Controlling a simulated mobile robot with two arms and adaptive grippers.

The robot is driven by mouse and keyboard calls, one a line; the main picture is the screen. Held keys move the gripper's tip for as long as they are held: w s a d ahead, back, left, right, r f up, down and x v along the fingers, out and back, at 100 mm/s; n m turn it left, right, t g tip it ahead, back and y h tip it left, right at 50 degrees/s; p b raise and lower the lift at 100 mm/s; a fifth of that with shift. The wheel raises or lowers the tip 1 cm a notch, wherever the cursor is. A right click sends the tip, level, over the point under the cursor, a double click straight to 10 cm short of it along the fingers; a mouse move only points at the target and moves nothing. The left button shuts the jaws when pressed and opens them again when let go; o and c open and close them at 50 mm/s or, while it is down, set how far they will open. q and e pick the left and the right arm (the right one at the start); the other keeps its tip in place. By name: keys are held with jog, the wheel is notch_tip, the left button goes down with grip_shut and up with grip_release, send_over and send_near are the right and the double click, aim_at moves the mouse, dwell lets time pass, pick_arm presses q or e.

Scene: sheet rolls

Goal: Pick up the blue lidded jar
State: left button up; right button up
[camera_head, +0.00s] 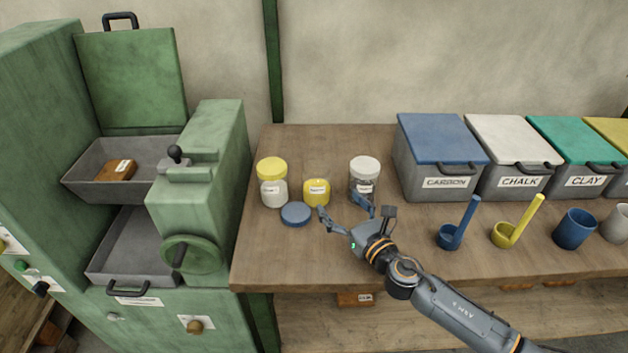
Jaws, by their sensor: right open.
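No jar wearing a blue lid shows clearly. A round blue lid (296,213) lies flat on the wooden bench, front left of a small yellow jar (317,191) with a label. A clear jar with a yellow lid and pale contents (273,182) stands left of them. A jar with a white lid and dark contents (364,176) stands to the right, its lower part partly behind a finger. My right gripper (343,211) is open and empty. Its fingers point away from the bench's front edge, one near the yellow jar, one near the white-lidded jar. My left gripper is out of view.
Labelled bins, including the blue-lidded CARBON bin (440,165), line the right back. A blue scoop (457,225), yellow scoop (517,222) and blue cup (574,229) stand before them. A green machine (205,180) borders the bench (275,262) on the left.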

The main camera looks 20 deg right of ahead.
aim_at(325, 188)
jog(key=x, duration=0.4)
jog(key=shift+w+a, duration=0.15)
jog(key=shift+w, duration=0.6)
jog(key=shift+w+a, duration=0.1)
jog(key=shift+w, duration=0.05)
jog(key=x, duration=0.4)
jog(key=shift+w+a+f, duration=0.15)
jog(key=shift+f, duration=0.25)
jog(key=shift+w, duration=0.3)
jog(key=c, duration=1)
jog(key=shift+r, duration=0.1)
jog(key=shift+c, duration=0.9)
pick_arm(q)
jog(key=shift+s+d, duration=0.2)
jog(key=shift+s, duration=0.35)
